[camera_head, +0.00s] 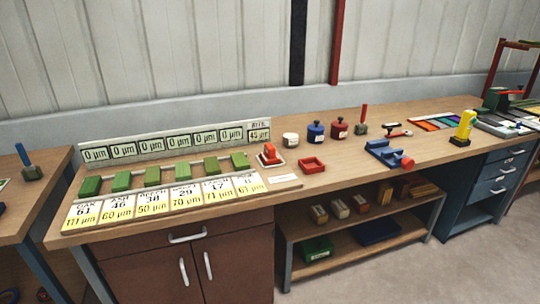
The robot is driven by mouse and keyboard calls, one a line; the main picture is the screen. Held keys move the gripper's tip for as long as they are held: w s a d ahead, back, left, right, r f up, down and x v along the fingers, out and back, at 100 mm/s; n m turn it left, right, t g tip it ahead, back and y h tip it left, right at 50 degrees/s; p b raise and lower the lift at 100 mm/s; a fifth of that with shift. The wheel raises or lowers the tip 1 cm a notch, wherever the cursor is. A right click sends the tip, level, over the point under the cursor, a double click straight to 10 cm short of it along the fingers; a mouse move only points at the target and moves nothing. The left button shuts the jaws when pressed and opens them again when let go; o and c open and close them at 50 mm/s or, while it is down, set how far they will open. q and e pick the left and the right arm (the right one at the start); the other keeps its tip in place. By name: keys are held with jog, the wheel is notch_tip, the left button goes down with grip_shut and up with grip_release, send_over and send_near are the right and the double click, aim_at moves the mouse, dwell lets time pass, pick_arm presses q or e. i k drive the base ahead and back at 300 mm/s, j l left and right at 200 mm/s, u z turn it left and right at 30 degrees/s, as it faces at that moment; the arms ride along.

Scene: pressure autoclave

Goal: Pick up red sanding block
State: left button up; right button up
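A small red block with a raised handle-like top (270,154), which looks like the red sanding block, sits on a pale square base on the workbench (345,190). It is just right of the row of green blocks (152,175). A shallow red square tray (312,166) lies to its right, apart from it and seemingly empty. Neither of my grippers shows in the head view.
A display board (165,145) stands behind the green blocks, with number cards (160,202) in front. White (291,139), blue (316,132) and dark red (338,128) pots stand behind. A blue clamp-like tool (385,153) and a yellow bottle (464,127) are farther right.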

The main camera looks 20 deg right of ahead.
aim_at(269, 158)
jog(key=i+l, duration=0.15)
jog(key=l, duration=0.2)
jog(key=i+l+u, duration=0.15)
jog(key=l, duration=0.2)
jog(key=i+l, duration=0.15)
jog(key=l, duration=0.25)
jog(key=i+l+u, duration=0.1)
jog(key=l, duration=0.25)
jog(key=i+l+u, duration=0.1)
jog(key=l, duration=0.3)
jog(key=i+l, duration=0.2)
jog(key=l, duration=0.2)
